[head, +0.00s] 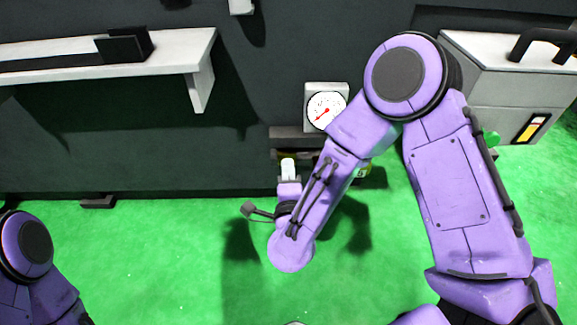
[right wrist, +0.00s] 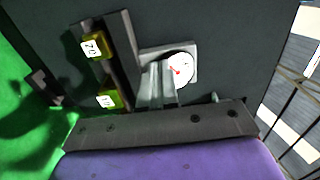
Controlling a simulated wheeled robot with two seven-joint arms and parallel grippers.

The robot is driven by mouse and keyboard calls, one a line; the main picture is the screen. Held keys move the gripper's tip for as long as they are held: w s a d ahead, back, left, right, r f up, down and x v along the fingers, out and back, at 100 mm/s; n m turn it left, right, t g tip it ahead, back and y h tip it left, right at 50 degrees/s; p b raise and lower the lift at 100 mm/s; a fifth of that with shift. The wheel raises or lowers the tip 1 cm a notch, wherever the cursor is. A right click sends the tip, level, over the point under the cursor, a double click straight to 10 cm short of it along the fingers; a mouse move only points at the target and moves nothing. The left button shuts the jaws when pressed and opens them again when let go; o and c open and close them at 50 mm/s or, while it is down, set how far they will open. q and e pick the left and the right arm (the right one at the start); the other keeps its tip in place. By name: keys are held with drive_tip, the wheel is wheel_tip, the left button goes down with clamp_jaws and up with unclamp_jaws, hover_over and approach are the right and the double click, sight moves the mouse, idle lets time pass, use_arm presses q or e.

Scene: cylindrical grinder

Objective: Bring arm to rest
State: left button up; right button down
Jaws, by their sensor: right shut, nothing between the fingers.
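My right arm is purple and reaches across the right half of the head view, bent at the elbow. My right gripper (head: 288,168) is in front of the dark machine wall, just below and left of the dial gauge (head: 326,108). In the right wrist view the right gripper's two grey fingers (right wrist: 157,84) lie together, shut and empty, overlapping the left side of the gauge in the picture. Whether they touch anything cannot be told. Only part of my left arm shows at the lower left; its gripper is out of view.
Two yellow-green blocks with white number labels, an upper one (right wrist: 92,48) and a lower one (right wrist: 107,100), sit by a dark ledge. A white shelf (head: 185,52) juts out at left. A grey box (head: 490,85) stands at right. Green floor (head: 160,260) is clear.

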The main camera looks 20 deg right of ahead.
idle(0.3)
drive_tip(key=s+d+f+n+g+y, duration=0.15)
drive_tip(key=s+f+n+g, duration=0.35)
drive_tip(key=f, duration=0.5)
drive_tip(key=s+d+f+n+g+y, duration=0.1)
drive_tip(key=s+f+n+g+y, duration=0.25)
drive_tip(key=f+n, duration=0.5)
drive_tip(key=s+d+f+n+g+h, duration=0.1)
drive_tip(key=s+d+f+g, duration=0.3)
drive_tip(key=s, duration=0.6)
drive_tip(key=s+d+f+n+g+h, duration=0.1)
drive_tip(key=s+d+f+g, duration=0.1)
drive_tip(key=s+d+f, duration=0.6)
use_arm(q)
wheel_tip(320, 180, up, 35)
drive_tip(key=p, duration=3.5)
drive_tip(key=shift+w+a+f, duration=0.15)
drive_tip(key=shift+w, duration=0.05)
use_arm(e)
wheel_tip(320, 180, up, 37)
drive_tip(key=a, duration=0.2)
drive_tip(key=shift+s+a+t, duration=0.25)
drive_tip(key=shift+t, duration=0.1)
use_arm(q)
drive_tip(key=shift+c, duration=0.3)
